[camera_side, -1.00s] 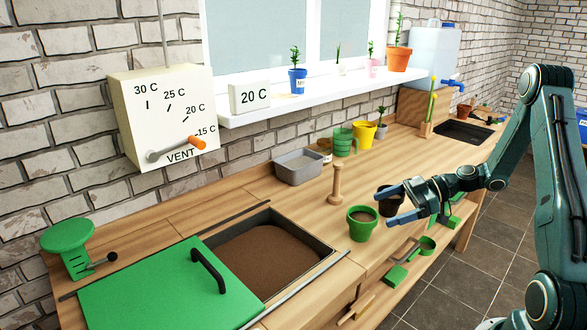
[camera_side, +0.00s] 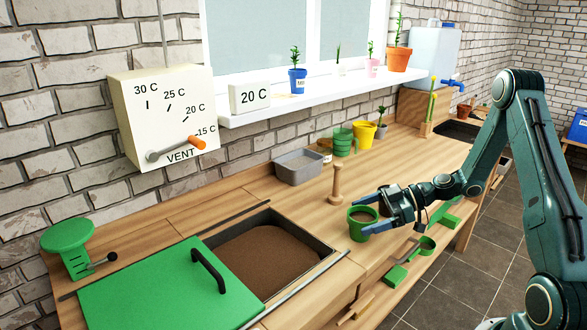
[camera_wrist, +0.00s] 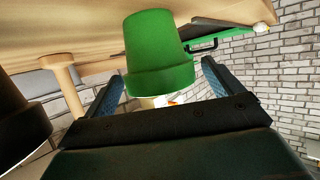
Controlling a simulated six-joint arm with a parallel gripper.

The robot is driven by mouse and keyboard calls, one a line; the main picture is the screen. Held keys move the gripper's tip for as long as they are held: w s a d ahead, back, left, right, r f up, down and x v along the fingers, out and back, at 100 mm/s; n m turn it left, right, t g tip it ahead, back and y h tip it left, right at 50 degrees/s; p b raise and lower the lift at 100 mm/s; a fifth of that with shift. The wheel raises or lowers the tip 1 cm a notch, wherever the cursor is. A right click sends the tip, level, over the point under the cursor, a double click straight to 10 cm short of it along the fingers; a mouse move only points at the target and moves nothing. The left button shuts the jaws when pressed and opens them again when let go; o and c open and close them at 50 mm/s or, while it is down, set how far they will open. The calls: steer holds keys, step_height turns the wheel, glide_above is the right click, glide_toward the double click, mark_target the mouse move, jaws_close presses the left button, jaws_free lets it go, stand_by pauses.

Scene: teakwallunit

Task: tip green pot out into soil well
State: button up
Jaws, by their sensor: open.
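The green pot (camera_side: 358,230), filled with brown soil, stands upright on the bench right of the soil well. The soil well (camera_side: 268,258) is a recessed bin of brown soil, partly covered by a green sliding lid (camera_side: 160,292). My gripper (camera_side: 366,215) is open at the green pot, with fingers reaching along its sides. In the wrist view the green pot (camera_wrist: 157,55) shows between and just beyond the two open fingers (camera_wrist: 163,88); I cannot tell whether they touch it.
A wooden dibber (camera_side: 336,186) stands just behind the green pot. A grey tray (camera_side: 298,168) and a yellow pot (camera_side: 364,134) sit farther back. A green scoop (camera_side: 410,262) is at the front.

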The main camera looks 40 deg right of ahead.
steer(key=shift+w+a+f, duration=0.3)
steer(key=shift+w+a, duration=0.1)
steer(key=shift+a, duration=0.1)
steer(key=c, duration=1.1)
steer(key=shift+r, duration=0.15)
step_height(320, 180, up, 20)
steer(key=shift+f, duration=0.1)
stand_by(0.7)
